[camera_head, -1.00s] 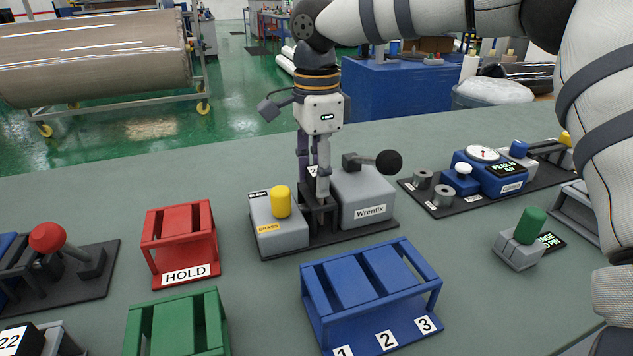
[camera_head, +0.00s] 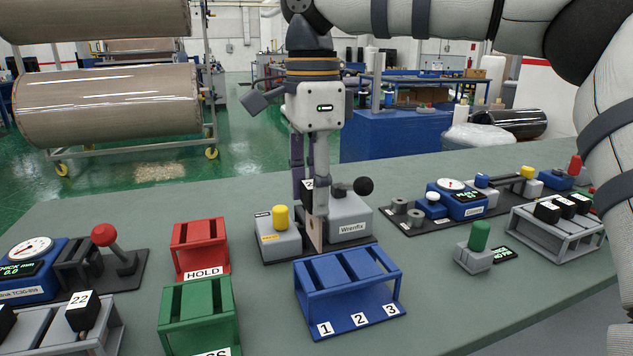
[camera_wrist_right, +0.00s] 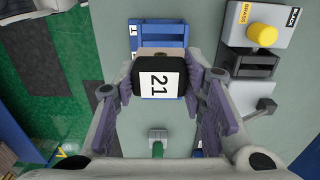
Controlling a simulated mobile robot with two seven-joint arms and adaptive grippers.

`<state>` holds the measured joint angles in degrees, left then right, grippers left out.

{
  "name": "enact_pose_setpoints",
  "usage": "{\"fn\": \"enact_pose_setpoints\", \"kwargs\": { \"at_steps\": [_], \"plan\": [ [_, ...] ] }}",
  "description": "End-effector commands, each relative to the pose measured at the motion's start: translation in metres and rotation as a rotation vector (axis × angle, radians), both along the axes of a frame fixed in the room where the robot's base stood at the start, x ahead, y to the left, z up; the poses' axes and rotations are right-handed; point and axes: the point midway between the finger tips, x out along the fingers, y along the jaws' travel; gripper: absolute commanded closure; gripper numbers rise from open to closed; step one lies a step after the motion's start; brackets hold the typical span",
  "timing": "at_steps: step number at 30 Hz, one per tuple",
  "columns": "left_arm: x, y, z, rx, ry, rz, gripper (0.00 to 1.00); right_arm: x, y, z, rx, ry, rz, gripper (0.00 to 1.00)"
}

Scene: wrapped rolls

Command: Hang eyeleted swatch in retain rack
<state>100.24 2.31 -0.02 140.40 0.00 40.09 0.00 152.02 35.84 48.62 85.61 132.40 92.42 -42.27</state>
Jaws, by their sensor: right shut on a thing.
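My right gripper (camera_head: 309,208) is shut on a black holder with a white "21" label, which shows clearly in the right wrist view (camera_wrist_right: 158,82). A thin tan swatch (camera_head: 314,236) hangs upright below the fingers in the head view; its eyelet is too small to make out. The swatch is in front of the Wrenfix device (camera_head: 350,222), behind the blue rack. The blue rack (camera_head: 357,318) has openings marked 1, 2 and 3, and its top bays look empty. No rack visibly reads "retain". My left gripper is not in view.
A red HOLD rack (camera_head: 200,247) and a green rack (camera_head: 198,315) stand left of the blue rack. A grey block with a green knob (camera_head: 479,245) stands right. Grey racks with black holders sit at the right (camera_head: 560,235) and lower left (camera_head: 60,335).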

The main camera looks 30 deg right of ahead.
Motion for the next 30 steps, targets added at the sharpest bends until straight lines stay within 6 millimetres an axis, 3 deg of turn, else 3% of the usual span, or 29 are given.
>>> {"fn": "enact_pose_setpoints", "kwargs": {
  "at_steps": [11, 24, 30],
  "plan": [
    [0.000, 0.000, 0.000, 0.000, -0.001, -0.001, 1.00, -0.001, 0.001, -0.002, -0.001, 0.002, 0.000, 0.90],
    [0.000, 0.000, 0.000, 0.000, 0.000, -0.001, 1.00, -0.001, 0.000, -0.044, 0.000, 0.003, -0.001, 0.90],
    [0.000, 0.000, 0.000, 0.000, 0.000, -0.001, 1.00, 0.000, 0.001, -0.051, -0.001, 0.001, 0.000, 0.90]
  ]
}}
